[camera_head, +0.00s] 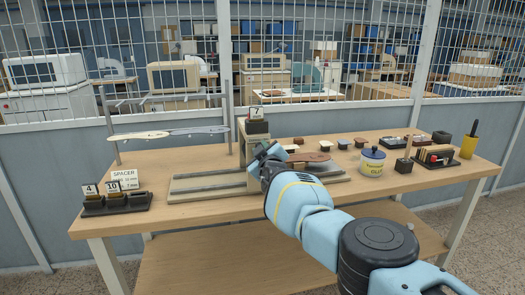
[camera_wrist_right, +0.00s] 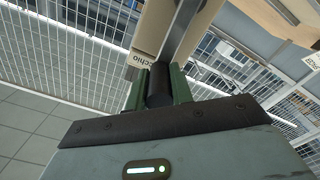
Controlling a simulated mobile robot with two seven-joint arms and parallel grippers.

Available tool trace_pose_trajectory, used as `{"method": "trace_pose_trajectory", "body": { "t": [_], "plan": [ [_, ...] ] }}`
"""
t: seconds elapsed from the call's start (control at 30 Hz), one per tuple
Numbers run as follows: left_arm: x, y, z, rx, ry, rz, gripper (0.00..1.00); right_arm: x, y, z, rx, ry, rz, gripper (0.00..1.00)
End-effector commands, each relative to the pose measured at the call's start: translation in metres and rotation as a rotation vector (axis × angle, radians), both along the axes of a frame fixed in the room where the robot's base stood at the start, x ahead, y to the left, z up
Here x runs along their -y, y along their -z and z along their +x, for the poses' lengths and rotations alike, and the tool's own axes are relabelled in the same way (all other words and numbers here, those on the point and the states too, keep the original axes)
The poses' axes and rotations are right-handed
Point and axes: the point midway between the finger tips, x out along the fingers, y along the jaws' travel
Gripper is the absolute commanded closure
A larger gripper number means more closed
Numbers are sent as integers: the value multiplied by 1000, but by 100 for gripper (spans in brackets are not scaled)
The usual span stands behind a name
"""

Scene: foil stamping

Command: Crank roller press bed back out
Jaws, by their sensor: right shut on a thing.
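The roller press (camera_head: 242,150) stands mid-table, its cream frame upright over a long, low bed track (camera_head: 207,183). The track runs out to both sides. A brown oval piece (camera_head: 308,157) lies over the right part of the track. My right gripper (camera_head: 267,155) is at the front of the press, largely hidden by its own wrist. In the right wrist view its green fingers (camera_wrist_right: 160,88) are shut on a dark cylindrical crank handle (camera_wrist_right: 159,83), with the lettered cream frame (camera_wrist_right: 150,40) just beyond. My left gripper is not in view.
Several small blocks and a dark tool tray (camera_head: 436,157) lie farther right. Spacer blocks in a black holder (camera_head: 116,204) sit at the left end. A rack (camera_head: 168,133) with flat pieces stands behind.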

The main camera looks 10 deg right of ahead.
Motion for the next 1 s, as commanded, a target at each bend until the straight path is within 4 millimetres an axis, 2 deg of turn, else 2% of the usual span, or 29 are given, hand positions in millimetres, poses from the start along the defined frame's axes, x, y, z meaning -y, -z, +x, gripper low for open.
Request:
{"method": "trace_pose_trajectory", "body": {
  "t": [0.47, 0.5, 0.63, 1.0],
  "plan": [
    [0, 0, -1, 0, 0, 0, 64, 0, 6, 0, -9, 1, 11, 100],
    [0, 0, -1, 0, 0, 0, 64, 0, 6, 0, -9, 1, 11, 72],
    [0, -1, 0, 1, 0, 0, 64, 0, 5, 0, -7, 1, 12, 56],
    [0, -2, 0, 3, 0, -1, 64, -1, 2, 0, -4, 0, 10, 56]
  ]
}}
